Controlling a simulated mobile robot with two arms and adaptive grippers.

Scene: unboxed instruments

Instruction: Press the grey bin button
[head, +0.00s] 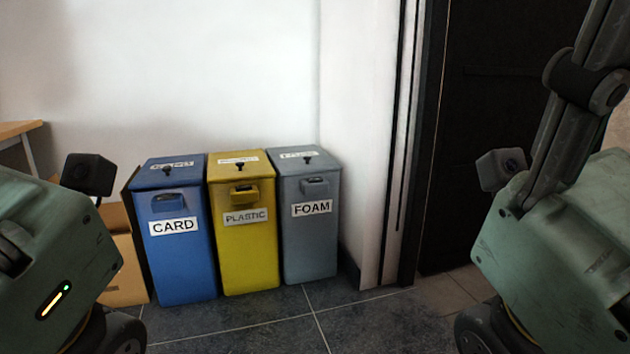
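The grey bin (310,245) labelled FOAM stands at the right end of a row of three bins against the white wall. A small dark knob-like button (307,159) sits on top of its lid, and a grey handle-like part (315,186) is on its upper front. Green parts of my arms show at the left and right edges, well in front of the bins and apart from them. Neither gripper's fingers are in view.
A yellow PLASTIC bin (246,262) and a blue CARD bin (182,265) stand left of the grey bin. A cardboard box (124,268) and a wooden table (18,129) are further left. A wall corner and dark doorway (500,130) are right. Tiled floor in front is clear.

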